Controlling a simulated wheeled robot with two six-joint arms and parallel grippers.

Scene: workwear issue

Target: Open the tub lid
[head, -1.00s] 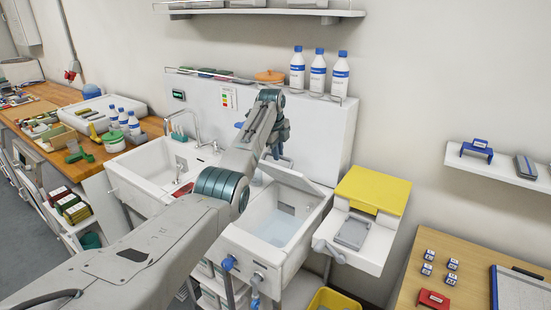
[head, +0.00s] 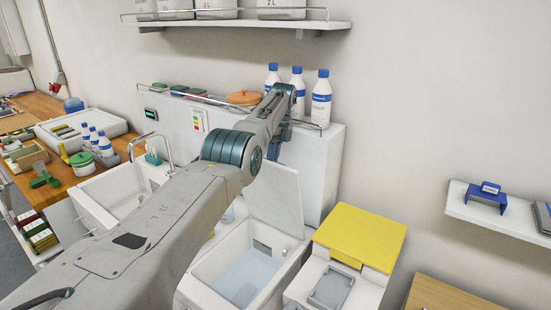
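The white tub (head: 206,290) stands in the lower middle of the head view, with pale blue water inside. Its white lid (head: 276,198) is raised at the tub's back edge and stands steeply, close to the white cabinet behind. The tub's mouth is uncovered. My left arm crosses from the lower left, covering part of the tub's left side. My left gripper (head: 285,128) is up above the lid, near the cabinet top; the wrist mostly hides it, and its fingers cannot be made out. My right gripper is out of view.
White bottles with blue caps (head: 321,98) and an orange-lidded pot (head: 243,98) stand on the cabinet top (head: 334,140) close to my wrist. A shelf (head: 225,24) hangs above. A white unit with a yellow lid (head: 361,235) stands right of the tub; a sink (head: 105,195) is at left.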

